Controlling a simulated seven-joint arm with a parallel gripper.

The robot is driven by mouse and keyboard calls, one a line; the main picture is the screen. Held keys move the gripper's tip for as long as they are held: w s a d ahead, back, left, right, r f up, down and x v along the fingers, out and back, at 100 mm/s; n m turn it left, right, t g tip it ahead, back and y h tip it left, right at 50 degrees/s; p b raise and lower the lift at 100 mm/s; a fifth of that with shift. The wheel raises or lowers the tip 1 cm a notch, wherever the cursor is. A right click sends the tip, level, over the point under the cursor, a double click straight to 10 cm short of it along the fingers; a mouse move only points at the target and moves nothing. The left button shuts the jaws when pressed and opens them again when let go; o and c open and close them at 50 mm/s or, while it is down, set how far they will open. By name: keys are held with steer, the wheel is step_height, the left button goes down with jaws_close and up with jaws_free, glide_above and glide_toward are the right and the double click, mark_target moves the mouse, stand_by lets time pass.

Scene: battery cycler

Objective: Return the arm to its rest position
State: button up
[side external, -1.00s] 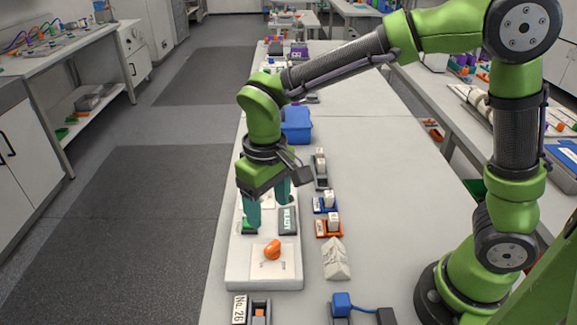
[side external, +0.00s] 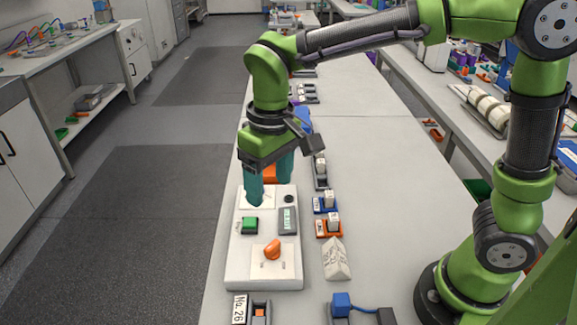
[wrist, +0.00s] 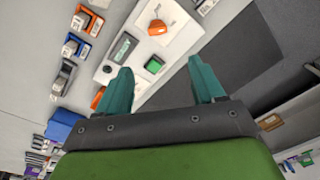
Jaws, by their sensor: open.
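My gripper (side external: 270,182) has two teal fingers, spread apart and empty. It hangs above the far end of the white cycler panel (side external: 236,272) in the side view. In the wrist view my gripper (wrist: 164,85) shows both fingertips apart with nothing between them. The panel carries a green button (side external: 250,225), a small dark display (side external: 287,219) and an orange knob (side external: 272,250). The wrist view also shows the green button (wrist: 154,64), the display (wrist: 123,48) and the orange knob (wrist: 158,27). An orange part (side external: 270,173) behind the fingers is partly hidden.
Right of the panel are a blue holder (side external: 325,204), an orange holder (side external: 328,228) and a white wedge block (side external: 336,260). A blue box (side external: 304,118) is partly hidden behind my arm. A holder marked No. 26 (side external: 240,308) lies at the front.

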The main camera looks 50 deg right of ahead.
steer(key=s+d+r+m+t, duration=0.2)
steer(key=s+d+t, duration=0.1)
steer(key=s+d, duration=0.2)
steer(key=s+d+r+m+t+y, duration=0.1)
steer(key=s+d+m+t, duration=0.2)
steer(key=s+d, duration=0.2)
steer(key=shift+d+r+t+y, duration=0.3)
steer(key=shift+d+r+t, duration=0.1)
steer(key=shift+d, duration=1.45)
